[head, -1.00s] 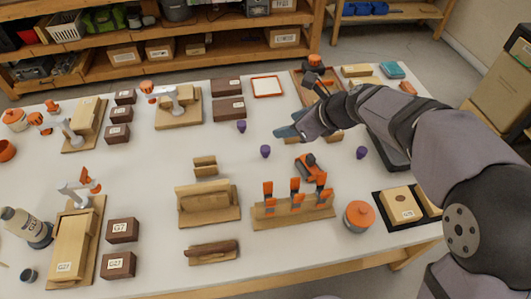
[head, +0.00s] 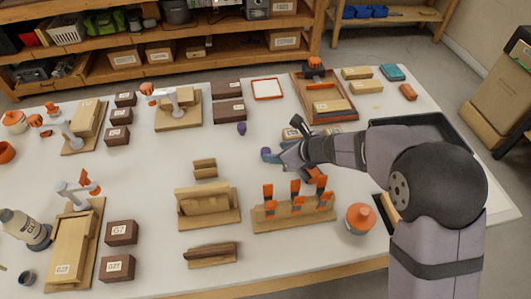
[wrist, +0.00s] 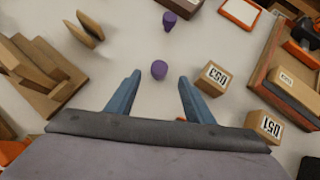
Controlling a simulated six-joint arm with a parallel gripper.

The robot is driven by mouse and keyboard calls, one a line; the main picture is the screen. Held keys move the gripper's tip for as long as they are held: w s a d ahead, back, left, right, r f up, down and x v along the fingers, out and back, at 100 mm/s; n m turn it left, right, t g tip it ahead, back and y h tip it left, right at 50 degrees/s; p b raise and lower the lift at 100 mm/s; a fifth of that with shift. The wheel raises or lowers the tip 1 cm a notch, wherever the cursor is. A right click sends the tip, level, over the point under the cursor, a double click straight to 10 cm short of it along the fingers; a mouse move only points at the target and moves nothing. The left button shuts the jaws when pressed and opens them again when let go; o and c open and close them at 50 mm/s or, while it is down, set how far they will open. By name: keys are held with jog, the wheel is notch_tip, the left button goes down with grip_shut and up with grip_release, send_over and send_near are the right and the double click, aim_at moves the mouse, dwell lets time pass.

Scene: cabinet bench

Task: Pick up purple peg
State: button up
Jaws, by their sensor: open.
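One purple peg (wrist: 159,70) shows in the wrist view between the two blue fingertips, in line with the gap. My gripper (wrist: 160,79) is open, and I cannot tell how high it is above this peg. In the head view my gripper (head: 269,156) is over the middle of the table and mostly covers this peg (head: 265,150). A second purple peg (head: 241,128) stands farther back on bare table, and it also shows at the top of the wrist view (wrist: 169,20).
A block marked G50 (wrist: 213,79) sits close by the right finger in the wrist view. A wooden stand with orange clips (head: 293,212) is in front of my gripper. A slotted wooden holder (head: 207,203) and a small wooden rack (head: 205,168) stand left.

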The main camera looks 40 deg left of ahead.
aim_at(267, 151)
jog(key=shift+p+x, duration=0.75)
jog(key=shift+x, duration=2.9)
jog(key=shift+s+a+r, duration=0.1)
jog(key=shift+a+r, duration=0.05)
jog(key=shift+a, duration=0.05)
jog(key=c, duration=1.1)
